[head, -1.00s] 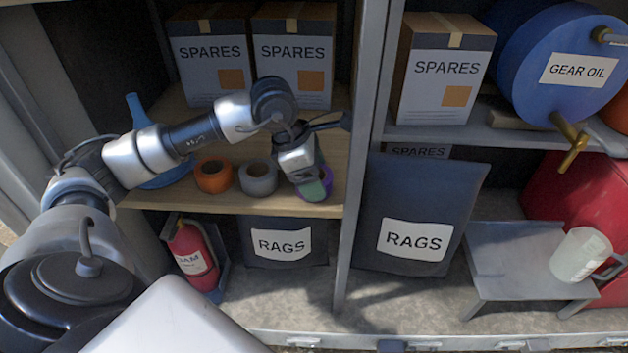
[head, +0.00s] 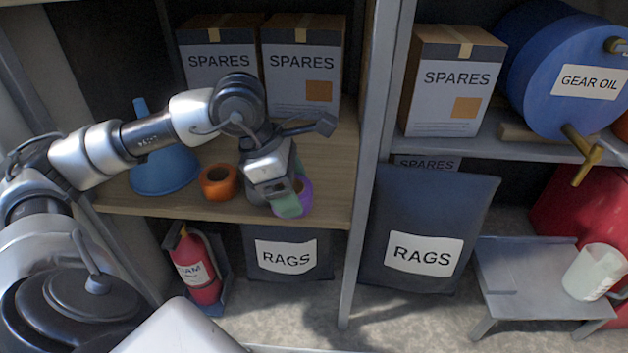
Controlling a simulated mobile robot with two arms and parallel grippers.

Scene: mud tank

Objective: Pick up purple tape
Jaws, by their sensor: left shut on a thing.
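The purple tape (head: 304,196) is a roll at the front edge of the wooden shelf (head: 335,178), partly hidden behind my left gripper. My left gripper (head: 291,202) reaches down over it with its green-grey fingers, shut on the tape. Whether the tape still touches the shelf cannot be told. My right gripper is not in the head view.
An orange tape roll (head: 219,182) and a blue funnel (head: 163,170) stand to the left on the shelf. SPARES boxes (head: 303,66) stand behind. A grey post (head: 372,150) rises close on the right. RAGS bins and a fire extinguisher (head: 197,265) are below.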

